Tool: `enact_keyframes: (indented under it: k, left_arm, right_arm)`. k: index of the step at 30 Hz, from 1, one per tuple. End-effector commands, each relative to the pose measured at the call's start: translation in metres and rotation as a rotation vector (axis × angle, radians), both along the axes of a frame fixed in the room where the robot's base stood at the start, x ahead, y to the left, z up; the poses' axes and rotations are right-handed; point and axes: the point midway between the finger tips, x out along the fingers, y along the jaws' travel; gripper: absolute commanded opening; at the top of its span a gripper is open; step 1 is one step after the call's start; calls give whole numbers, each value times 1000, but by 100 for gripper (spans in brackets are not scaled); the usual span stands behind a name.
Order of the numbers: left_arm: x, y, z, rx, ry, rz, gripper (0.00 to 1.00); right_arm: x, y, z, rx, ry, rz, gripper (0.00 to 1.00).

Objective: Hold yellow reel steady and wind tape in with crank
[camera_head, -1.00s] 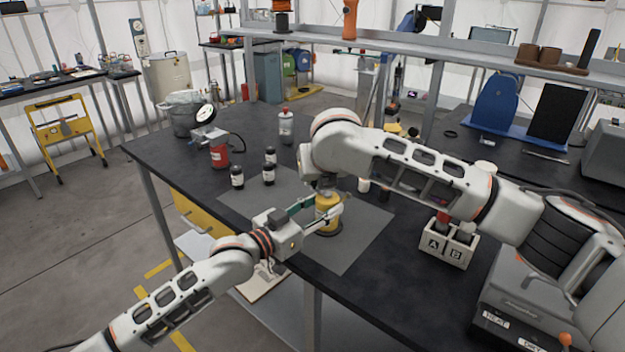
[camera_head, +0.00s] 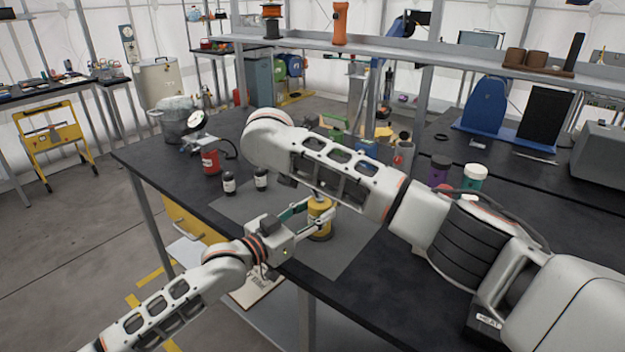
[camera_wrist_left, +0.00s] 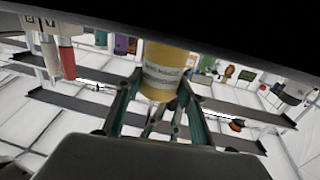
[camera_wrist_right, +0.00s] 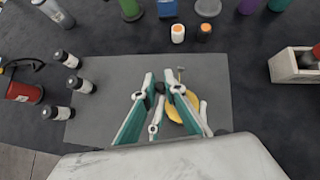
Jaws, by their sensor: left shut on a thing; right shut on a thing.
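The yellow reel (camera_head: 319,228) stands on the grey mat on the dark workbench; its top is partly hidden by my right arm. My left gripper (camera_head: 316,212) is shut around the reel's side. The reel also shows between the fingers in the left wrist view (camera_wrist_left: 165,72), with a white label. In the right wrist view the reel (camera_wrist_right: 187,110) lies below and behind the fingers of my right gripper (camera_wrist_right: 161,88). That gripper's tips are close together on a small dark piece, apparently the crank knob. The tape cannot be made out.
Small dark bottles (camera_head: 229,183) and a red canister (camera_head: 210,161) stand left of the reel. In the right wrist view, orange- and white-capped bottles (camera_wrist_right: 178,33) stand beyond the mat (camera_wrist_right: 100,112).

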Motion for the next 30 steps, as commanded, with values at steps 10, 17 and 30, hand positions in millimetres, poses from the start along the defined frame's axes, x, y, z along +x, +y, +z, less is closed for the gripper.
enact_keyframes:
  k: [10, 17, 30]
  left_arm:
    - [0, 0, -1, 1, 2, 0, 3]
    - [0, 0, -1, 1, 2, 0, 3]
    - [0, 0, -1, 1, 2, 0, 3]
  right_arm:
    - [1, -3, 1, -4, -2, -21, 0]
    - [1, -2, 0, -4, -2, -20, 23]
    - [-3, 1, 3, -1, 0, -16, 28]
